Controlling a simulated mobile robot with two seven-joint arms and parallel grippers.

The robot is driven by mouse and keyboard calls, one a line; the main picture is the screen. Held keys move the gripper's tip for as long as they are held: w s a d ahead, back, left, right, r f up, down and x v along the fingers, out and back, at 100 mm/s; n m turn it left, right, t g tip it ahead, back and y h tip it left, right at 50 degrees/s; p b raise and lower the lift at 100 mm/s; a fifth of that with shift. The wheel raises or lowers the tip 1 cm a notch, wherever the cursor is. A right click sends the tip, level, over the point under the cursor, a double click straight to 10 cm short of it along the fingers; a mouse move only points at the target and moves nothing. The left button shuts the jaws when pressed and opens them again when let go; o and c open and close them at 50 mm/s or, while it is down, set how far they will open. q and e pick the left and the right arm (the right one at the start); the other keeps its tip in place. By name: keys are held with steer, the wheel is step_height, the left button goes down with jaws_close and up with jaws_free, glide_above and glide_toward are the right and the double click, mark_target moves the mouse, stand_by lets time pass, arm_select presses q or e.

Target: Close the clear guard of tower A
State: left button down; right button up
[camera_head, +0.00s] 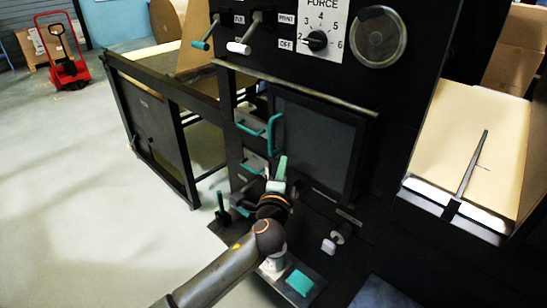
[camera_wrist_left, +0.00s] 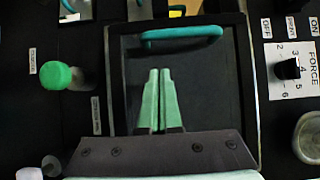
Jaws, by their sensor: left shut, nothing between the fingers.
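The guard (camera_head: 318,148) is a dark-looking see-through panel in a frame on the black machine front. I cannot tell whether it stands fully shut. A teal bar handle (camera_head: 273,135) is on its left edge in the head view. In the left wrist view the guard (camera_wrist_left: 215,85) fills the middle, with the handle (camera_wrist_left: 182,37) across its top. My left gripper (camera_head: 282,168) is shut and empty, just below the handle in the head view. Its pale green fingers (camera_wrist_left: 159,75) point at the handle in the wrist view, apparently apart from it. My right gripper is not in view.
Above the guard are two levers (camera_head: 245,38) and a FORCE dial (camera_head: 317,40). A green button (camera_wrist_left: 62,76) is left of the guard in the wrist view. A black-framed table (camera_head: 150,120) stands left, a brown sheet (camera_head: 470,140) right. Open floor lies at left.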

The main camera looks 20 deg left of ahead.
arm_select(q)
steer(key=w+a, duration=0.2)
steer(key=a, duration=0.1)
steer(key=shift+w+a+p, duration=0.1)
steer(key=shift+a+p, duration=0.1)
steer(key=shift+p, duration=0.15)
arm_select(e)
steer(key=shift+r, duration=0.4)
